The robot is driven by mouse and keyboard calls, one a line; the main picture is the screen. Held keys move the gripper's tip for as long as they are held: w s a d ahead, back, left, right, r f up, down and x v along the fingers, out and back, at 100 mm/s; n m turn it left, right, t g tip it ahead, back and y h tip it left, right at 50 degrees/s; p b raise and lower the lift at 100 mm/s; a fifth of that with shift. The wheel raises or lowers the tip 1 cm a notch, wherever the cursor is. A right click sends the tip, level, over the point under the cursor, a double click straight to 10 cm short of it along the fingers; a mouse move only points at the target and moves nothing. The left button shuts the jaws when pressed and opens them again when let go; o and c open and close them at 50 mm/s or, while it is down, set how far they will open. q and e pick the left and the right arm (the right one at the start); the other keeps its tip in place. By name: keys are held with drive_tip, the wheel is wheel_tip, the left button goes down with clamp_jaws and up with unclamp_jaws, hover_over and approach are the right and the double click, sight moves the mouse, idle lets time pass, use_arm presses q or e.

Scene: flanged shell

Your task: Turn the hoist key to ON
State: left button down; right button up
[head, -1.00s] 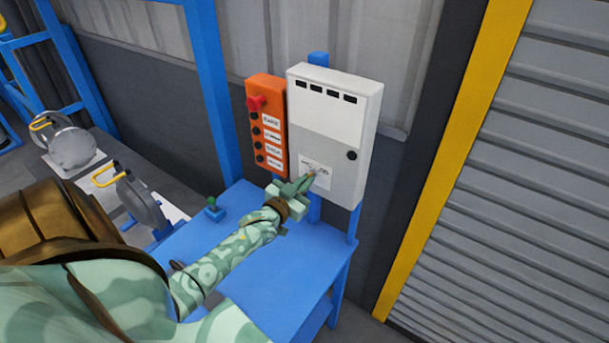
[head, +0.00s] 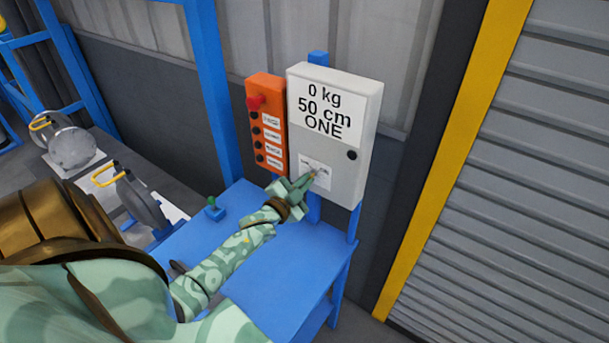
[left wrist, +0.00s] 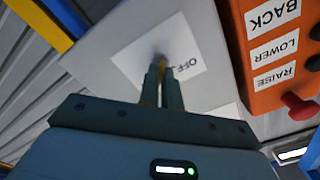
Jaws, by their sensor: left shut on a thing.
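The hoist key is mostly hidden between the fingers of my left gripper (head: 307,182), which is shut on it at the front of the grey control box (head: 341,155). The key sits at a white label (head: 322,170) low on the box. In the left wrist view, my left gripper (left wrist: 162,72) meets the label (left wrist: 185,75), where "OFF" can be read beside the fingers. The box's display (head: 325,108) reads "0 kg", "50 cm" and "ONE". My right gripper is not in view.
An orange button panel (head: 265,110) with a red knob (head: 256,102) hangs just left of the box. A shutter (head: 530,180) and yellow post (head: 450,160) stand at the right.

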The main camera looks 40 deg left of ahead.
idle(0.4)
use_arm(q)
drive_tip(key=c, duration=1.6)
unclamp_jaws()
drive_tip(key=shift+s, duration=0.1)
drive_tip(key=s+d+b, duration=0.1)
drive_tip(key=s+d, duration=0.1)
drive_tip(key=s, duration=1.4)
drive_tip(key=shift+a, duration=0.1)
drive_tip(key=shift+f, duration=0.1)
